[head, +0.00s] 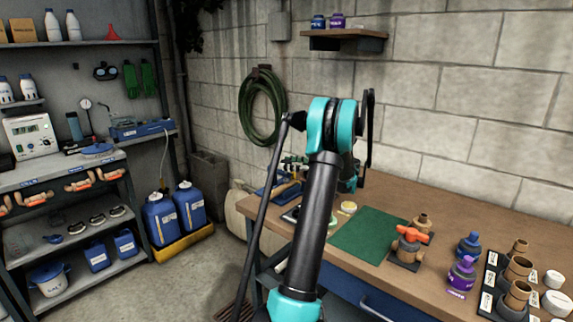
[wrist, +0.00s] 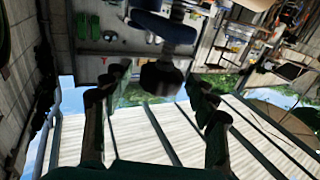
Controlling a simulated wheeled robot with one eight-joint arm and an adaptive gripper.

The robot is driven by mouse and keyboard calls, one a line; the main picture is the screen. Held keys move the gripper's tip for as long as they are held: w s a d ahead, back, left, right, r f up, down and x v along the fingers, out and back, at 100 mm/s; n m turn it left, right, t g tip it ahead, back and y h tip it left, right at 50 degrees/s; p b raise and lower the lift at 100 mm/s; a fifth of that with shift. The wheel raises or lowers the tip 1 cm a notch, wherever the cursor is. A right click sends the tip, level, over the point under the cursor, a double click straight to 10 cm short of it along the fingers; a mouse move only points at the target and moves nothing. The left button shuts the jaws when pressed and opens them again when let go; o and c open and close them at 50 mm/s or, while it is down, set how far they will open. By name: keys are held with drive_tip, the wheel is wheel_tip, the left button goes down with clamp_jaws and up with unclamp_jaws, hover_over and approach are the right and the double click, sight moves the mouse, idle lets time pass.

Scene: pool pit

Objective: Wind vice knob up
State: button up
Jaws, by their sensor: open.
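In the wrist view, my gripper (wrist: 158,84) is open, with one dark finger on each side. A dark, rounded knob (wrist: 162,76) on a short shaft shows between the fingertips, with gaps on both sides; it looks like the vice knob. A blue body (wrist: 163,27), probably part of the vice, is above it in the picture. I cannot tell how deep the knob sits between the fingers. In the head view, my arm hides most of the gripper and the knob. A blue part (head: 272,186) shows on the bench left of the arm.
The wooden bench (head: 455,248) runs along the block wall. A green mat (head: 358,236), an orange-handled valve (head: 409,240), purple (head: 462,273) and blue bottles (head: 469,246) lie to the right. A hose (head: 262,105) hangs behind. Shelves and blue jugs (head: 161,219) stand left.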

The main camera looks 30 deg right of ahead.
drive_tip(key=v, duration=1.1)
